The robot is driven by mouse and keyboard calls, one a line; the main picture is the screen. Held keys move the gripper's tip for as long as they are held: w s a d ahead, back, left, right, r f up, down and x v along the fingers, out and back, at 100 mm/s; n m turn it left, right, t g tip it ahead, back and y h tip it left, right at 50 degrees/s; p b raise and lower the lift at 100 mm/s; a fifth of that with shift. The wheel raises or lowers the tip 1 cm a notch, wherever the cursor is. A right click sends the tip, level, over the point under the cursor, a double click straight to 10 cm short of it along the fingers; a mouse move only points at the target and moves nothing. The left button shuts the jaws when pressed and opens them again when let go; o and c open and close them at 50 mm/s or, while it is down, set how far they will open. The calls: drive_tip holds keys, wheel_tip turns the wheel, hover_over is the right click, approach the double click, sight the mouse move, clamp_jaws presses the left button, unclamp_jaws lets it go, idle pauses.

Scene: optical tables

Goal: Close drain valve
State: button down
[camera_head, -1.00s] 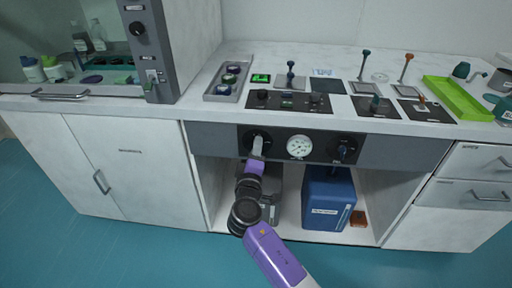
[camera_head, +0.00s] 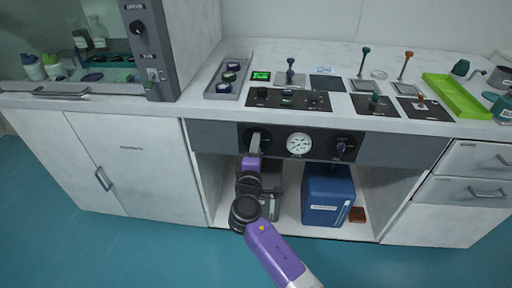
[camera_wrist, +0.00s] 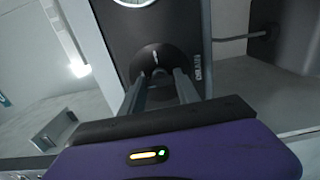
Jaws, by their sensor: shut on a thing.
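The drain valve is the round black knob (camera_head: 265,138) at the left end of the dark panel under the bench top. In the wrist view its black disc (camera_wrist: 150,58) shows with a pale mark and a side label that looks like "DRAIN". My gripper (camera_head: 254,146) reaches up to it from below. In the wrist view my gripper (camera_wrist: 160,76) has one finger on each side of the knob's handle and is shut on it. The fingers partly hide the handle, so its exact angle is hard to tell.
A round white gauge (camera_head: 299,145) is right of the valve, and another black knob (camera_head: 344,148) is farther right. Below, a blue container (camera_head: 327,196) stands in the open bay, with a grey box behind my arm. White cabinet doors (camera_head: 135,165) are at left, drawers at right.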

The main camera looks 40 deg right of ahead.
drive_tip(key=c, duration=0.9)
unclamp_jaws()
drive_tip(key=v, duration=0.7)
drive_tip(key=shift+s+a, duration=0.25)
drive_tip(key=shift+a, duration=0.1)
drive_tip(key=shift+w, duration=0.1)
